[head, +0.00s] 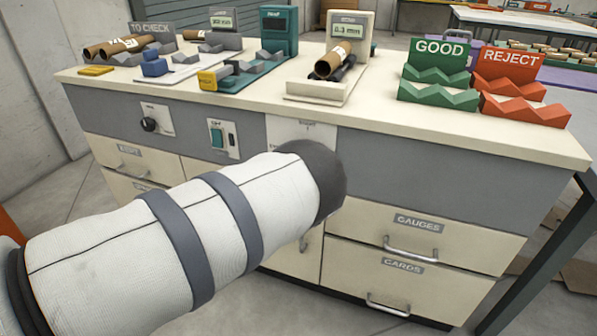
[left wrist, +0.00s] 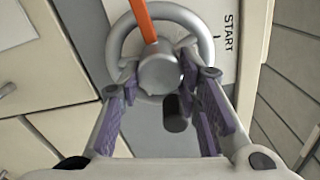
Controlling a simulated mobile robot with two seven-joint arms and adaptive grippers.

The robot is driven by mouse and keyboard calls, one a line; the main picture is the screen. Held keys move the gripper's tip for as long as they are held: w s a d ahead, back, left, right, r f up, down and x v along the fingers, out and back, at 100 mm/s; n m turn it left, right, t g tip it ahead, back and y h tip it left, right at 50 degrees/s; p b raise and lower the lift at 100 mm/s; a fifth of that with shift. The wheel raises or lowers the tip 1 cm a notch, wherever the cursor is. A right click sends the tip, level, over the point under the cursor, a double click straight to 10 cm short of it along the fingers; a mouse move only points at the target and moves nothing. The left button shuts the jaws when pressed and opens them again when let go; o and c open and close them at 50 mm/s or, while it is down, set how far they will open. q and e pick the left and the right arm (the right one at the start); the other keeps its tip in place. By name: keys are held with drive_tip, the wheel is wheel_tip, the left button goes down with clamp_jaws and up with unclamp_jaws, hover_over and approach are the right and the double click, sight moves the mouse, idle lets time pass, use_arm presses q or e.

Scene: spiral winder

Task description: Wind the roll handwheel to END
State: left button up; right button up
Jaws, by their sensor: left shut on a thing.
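The roll handwheel (left wrist: 118,42) is a grey ring with a round central hub in the left wrist view. An orange bar (left wrist: 143,20) runs from the hub towards the top. My left gripper (left wrist: 159,78) has its purple-padded fingers on both sides of the hub, shut on the handwheel. A dark knob (left wrist: 175,115) shows between the fingers. The word START (left wrist: 228,35) is on a white plate right of the wheel; no END mark is visible. In the head view my left arm hides the wheel and gripper, with part of a white plate (head: 300,128) above. My right gripper is out of view.
The bench top carries a gauge with a 0.3 mm display (head: 350,30), a green GOOD rack (head: 437,70) and a red REJECT rack (head: 515,85). A black knob (head: 149,125) and a green switch (head: 217,138) sit on the bench front. Drawer handles (head: 410,251) stick out below.

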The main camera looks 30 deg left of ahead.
use_arm(q)
drive_tip(key=shift+m, duration=0.4)
drive_tip(key=o, duration=1.1)
drive_tip(key=shift+o, duration=0.2)
drive_tip(key=shift+s, duration=0.1)
drive_tip(key=v, duration=1.2)
drive_tip(key=shift+a+f, duration=0.1)
